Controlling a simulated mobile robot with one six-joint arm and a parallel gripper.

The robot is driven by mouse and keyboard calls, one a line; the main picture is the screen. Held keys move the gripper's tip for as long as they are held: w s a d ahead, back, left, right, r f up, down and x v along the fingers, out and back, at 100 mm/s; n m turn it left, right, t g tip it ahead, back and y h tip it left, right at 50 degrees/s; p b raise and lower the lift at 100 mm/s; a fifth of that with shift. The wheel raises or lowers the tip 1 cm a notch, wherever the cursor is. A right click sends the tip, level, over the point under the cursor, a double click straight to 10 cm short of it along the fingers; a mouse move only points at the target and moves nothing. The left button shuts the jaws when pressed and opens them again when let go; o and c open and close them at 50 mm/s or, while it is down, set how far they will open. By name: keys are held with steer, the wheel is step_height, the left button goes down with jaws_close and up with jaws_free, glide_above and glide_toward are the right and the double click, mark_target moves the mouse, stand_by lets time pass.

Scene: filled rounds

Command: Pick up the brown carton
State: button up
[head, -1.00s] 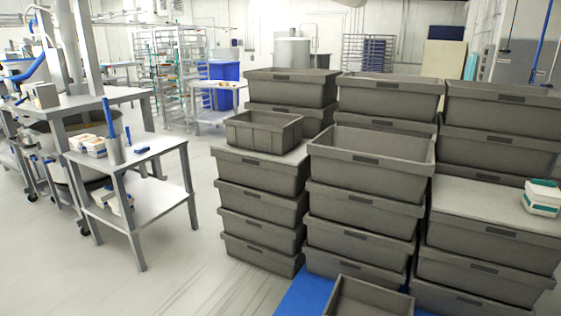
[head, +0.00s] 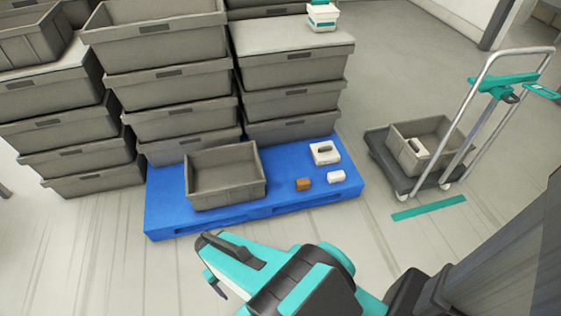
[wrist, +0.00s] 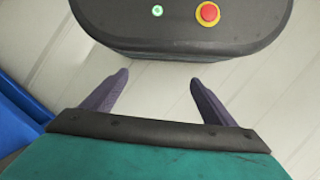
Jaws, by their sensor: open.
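The brown carton (head: 304,184) is a small box on the blue pallet (head: 165,215), near its front edge in the head view. A small white box (head: 336,177) lies just right of it, and a white carton with a dark slot (head: 325,153) stands behind. My gripper (wrist: 157,85) is open and empty in the wrist view, its two dark fingers spread above the pale floor. In the head view my arm is at the bottom, in front of the pallet and apart from the carton. The carton is not in the wrist view.
An open grey crate (head: 225,203) stands on the pallet left of the carton. Stacks of grey crates (head: 180,116) rise behind. A cart (head: 400,181) carrying a crate stands at right. The floor between pallet and cart is mostly clear. My base shows in the wrist view.

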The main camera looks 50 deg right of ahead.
steer(key=w+d+f+m+t+h+b, duration=0.2)
steer(key=w+d+f+m+t+b, duration=0.3)
steer(key=w+d+f, duration=0.65)
steer(key=w+d+f+t+h+b, duration=0.25)
steer(key=d+b, duration=0.35)
steer(key=d, duration=0.8)
steer(key=w+d+f+t+h+b, duration=0.2)
steer(key=w+d+t+b, duration=0.3)
steer(key=d, duration=0.9)
steer(key=m+t+h+b, duration=0.1)
steer(key=t+h+b, duration=0.4)
steer(key=b, duration=0.8)
glide_toward(304, 183)
steer(key=d, duration=0.1)
steer(key=shift+w+d+t+y, duration=0.15)
steer(key=shift+w+t+y, duration=0.2)
steer(key=shift+y, duration=0.1)
steer(key=shift+w+d, duration=0.1)
steer(key=b+x, duration=0.2)
steer(key=x, duration=0.5)
steer(key=shift+w+f+b, duration=0.1)
steer(key=shift+b, duration=0.25)
steer(key=shift+w+d, duration=0.4)
steer(key=shift+w, duration=0.05)
